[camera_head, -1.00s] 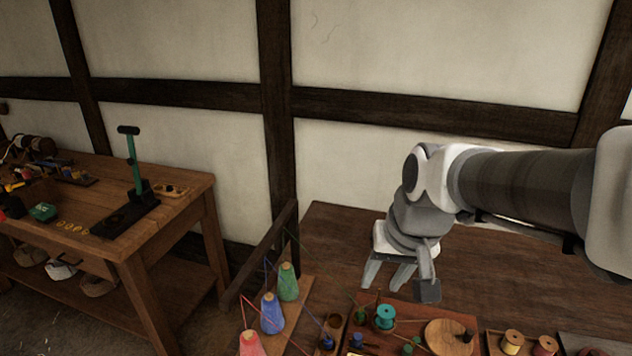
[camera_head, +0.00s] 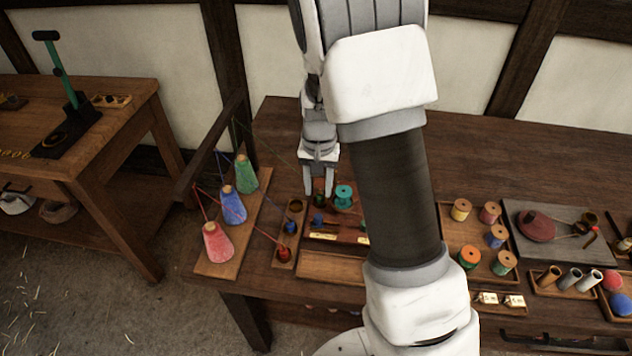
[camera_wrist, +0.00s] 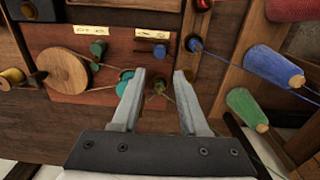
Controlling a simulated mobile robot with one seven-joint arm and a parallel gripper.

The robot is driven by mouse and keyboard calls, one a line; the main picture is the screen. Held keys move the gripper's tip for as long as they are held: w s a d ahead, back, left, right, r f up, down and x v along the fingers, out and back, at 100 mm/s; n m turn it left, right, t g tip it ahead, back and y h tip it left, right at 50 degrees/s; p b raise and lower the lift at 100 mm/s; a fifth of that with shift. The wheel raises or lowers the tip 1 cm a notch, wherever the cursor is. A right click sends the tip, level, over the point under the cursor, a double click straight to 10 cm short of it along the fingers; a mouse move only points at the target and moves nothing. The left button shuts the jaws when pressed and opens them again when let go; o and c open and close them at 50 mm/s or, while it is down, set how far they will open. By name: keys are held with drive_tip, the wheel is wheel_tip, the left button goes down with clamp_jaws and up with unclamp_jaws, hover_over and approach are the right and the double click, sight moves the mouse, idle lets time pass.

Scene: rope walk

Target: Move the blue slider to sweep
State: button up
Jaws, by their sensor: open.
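The blue slider (camera_head: 318,220) is a small knob on a reddish-brown board (camera_wrist: 120,15), beside a pale label (camera_head: 323,237) too small to read. In the wrist view the blue slider (camera_wrist: 160,50) stands just past the fingertips, roughly in line with the gap between them. My gripper (camera_head: 319,192) is open and points down over the board's back left part. In the wrist view my gripper (camera_wrist: 160,73) has nothing held between its fingers.
A teal spool (camera_head: 344,195) and a small green post (camera_wrist: 159,88) are close to the fingers. Red, blue (camera_head: 233,205) and green yarn cones stand at left, with threads running toward small pots (camera_head: 284,254). A spool tray (camera_head: 455,236) is at right. The table's back is clear.

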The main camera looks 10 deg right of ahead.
sight(319, 216)
wheel_tip(319, 216, down, 12)
drive_tip(key=b, duration=0.8)
drive_tip(key=shift+r, duration=0.25)
drive_tip(key=shift+d, duration=0.1)
drive_tip(key=shift+s+d+b, duration=0.15)
drive_tip(key=shift+s+d, duration=0.1)
drive_tip(key=shift+d, duration=0.35)
drive_tip(key=shift+s+d+b, duration=0.15)
drive_tip(key=shift+s+d, duration=0.15)
drive_tip(key=shift+d, duration=0.35)
drive_tip(key=shift+s+d+b, duration=0.15)
drive_tip(key=shift+s+d, duration=0.1)
drive_tip(key=shift+d, duration=0.35)
drive_tip(key=shift+w+a+r, duration=0.15)
drive_tip(key=shift+a, duration=0.05)
wheel_tip(319, 216, up, 7)
drive_tip(key=p, duration=0.5)
